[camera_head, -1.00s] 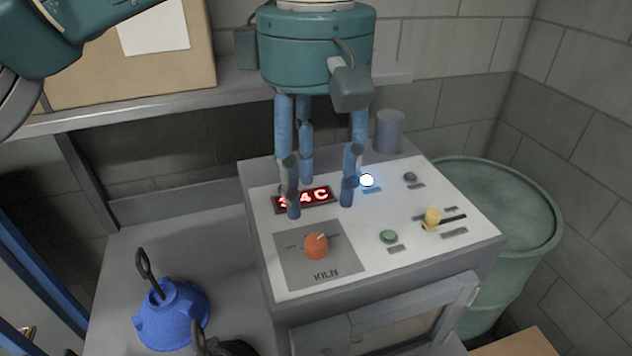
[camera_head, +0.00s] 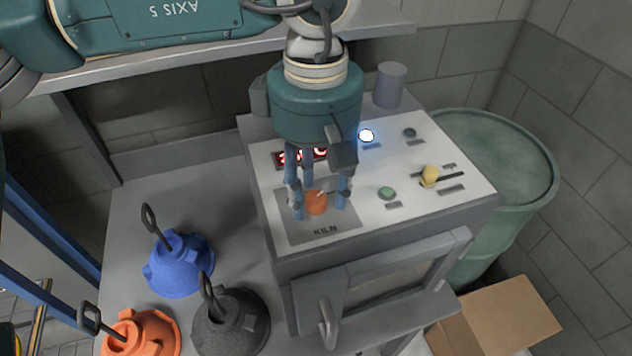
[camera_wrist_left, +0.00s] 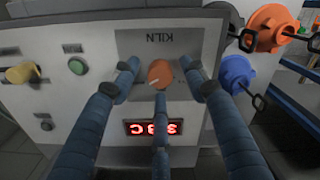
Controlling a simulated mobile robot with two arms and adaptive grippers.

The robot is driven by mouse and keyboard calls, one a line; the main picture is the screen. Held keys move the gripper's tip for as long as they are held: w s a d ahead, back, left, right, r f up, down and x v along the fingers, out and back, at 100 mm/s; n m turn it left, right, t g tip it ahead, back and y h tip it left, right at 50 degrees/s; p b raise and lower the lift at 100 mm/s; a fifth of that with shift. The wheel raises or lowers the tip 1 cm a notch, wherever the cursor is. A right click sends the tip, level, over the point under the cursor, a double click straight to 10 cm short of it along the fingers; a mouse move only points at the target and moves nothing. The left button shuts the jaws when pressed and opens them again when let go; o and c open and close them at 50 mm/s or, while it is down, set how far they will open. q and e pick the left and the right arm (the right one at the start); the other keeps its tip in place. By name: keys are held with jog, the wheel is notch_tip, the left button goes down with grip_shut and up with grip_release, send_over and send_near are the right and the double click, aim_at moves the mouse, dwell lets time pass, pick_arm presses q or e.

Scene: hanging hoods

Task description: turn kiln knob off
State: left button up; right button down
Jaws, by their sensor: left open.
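The orange kiln knob (camera_head: 316,203) sits on a grey plate marked KILN (camera_head: 325,230) on the white control panel. It also shows in the left wrist view (camera_wrist_left: 160,73), with its pale pointer mark at its lower left there. My left gripper (camera_head: 318,205) is open, its blue fingers pointing down around the knob. In the left wrist view the fingers (camera_wrist_left: 160,85) are spread about the knob, with gaps to it; contact is not clear. A red lit display (camera_wrist_left: 153,128) lies beside the knob, partly hidden by a finger. My right gripper is not in view.
Blue (camera_head: 178,264), black (camera_head: 231,322) and orange (camera_head: 142,334) hoods with hooks stand left of the kiln. A green barrel (camera_head: 500,170) and cardboard box (camera_head: 500,315) stand at the right.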

pick_arm(q)
jog(key=shift+s, duration=0.1)
grip_shut()
jog(key=shift+f, duration=0.1)
